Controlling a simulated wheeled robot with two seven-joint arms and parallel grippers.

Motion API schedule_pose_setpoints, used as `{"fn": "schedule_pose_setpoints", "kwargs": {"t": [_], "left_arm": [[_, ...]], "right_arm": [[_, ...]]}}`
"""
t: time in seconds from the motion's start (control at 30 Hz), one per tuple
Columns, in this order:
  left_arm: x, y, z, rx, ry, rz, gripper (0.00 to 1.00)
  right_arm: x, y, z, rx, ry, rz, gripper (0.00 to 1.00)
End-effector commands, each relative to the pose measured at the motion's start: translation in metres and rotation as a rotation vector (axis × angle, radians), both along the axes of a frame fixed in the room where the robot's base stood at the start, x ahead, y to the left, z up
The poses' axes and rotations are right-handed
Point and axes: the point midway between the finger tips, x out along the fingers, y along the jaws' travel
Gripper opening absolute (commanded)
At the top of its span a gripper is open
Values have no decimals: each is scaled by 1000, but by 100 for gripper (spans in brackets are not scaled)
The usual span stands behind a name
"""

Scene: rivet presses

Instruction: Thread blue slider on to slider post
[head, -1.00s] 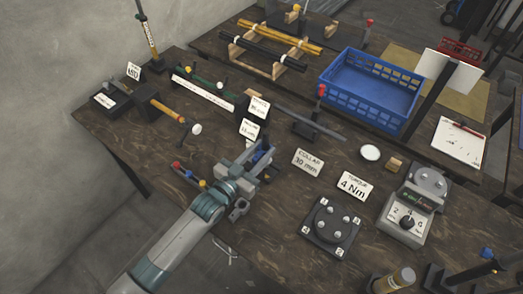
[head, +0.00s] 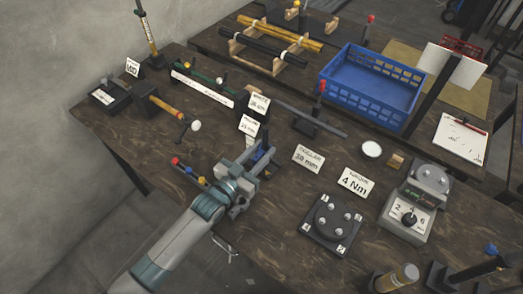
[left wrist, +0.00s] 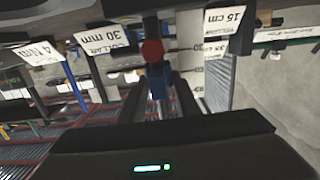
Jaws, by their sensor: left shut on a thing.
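My left gripper (head: 258,164) is shut on a blue piece (head: 262,157), which I take to be the blue slider, over the middle of the near table. In the left wrist view blue also shows (left wrist: 157,84) between the dark fingers, with a red ball (left wrist: 152,52) just beyond it. A dark upright post with a red top (head: 321,92) stands behind and to the right of the gripper in the head view; I cannot tell if it is the slider post. The fingers hide much of the blue piece. My right gripper is not in view.
Small label cards (head: 308,158) stand close right of the gripper. A round dark fixture (head: 333,218) and a torque box (head: 408,219) lie farther right. A rack with red, blue and yellow knobs (head: 188,170) is just left. A blue crate (head: 370,85) stands behind.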

Motion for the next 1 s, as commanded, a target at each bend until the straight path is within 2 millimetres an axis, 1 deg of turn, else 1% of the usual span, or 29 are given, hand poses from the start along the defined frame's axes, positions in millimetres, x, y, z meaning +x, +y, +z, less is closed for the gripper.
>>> {"fn": "schedule_pose_setpoints", "kwargs": {"t": [0.7, 0.73, 0.8, 1.0], "left_arm": [[0, 0, -15, 0, 0, 0, 8], [0, 0, -14, 1, 1, 0, 36], [0, 0, -15, 1, 2, 0, 51], [1, 2, -15, 2, 1, 3, 51]], "right_arm": [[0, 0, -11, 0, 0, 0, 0], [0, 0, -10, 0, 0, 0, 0], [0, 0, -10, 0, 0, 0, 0], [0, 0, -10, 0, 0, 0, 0]]}}
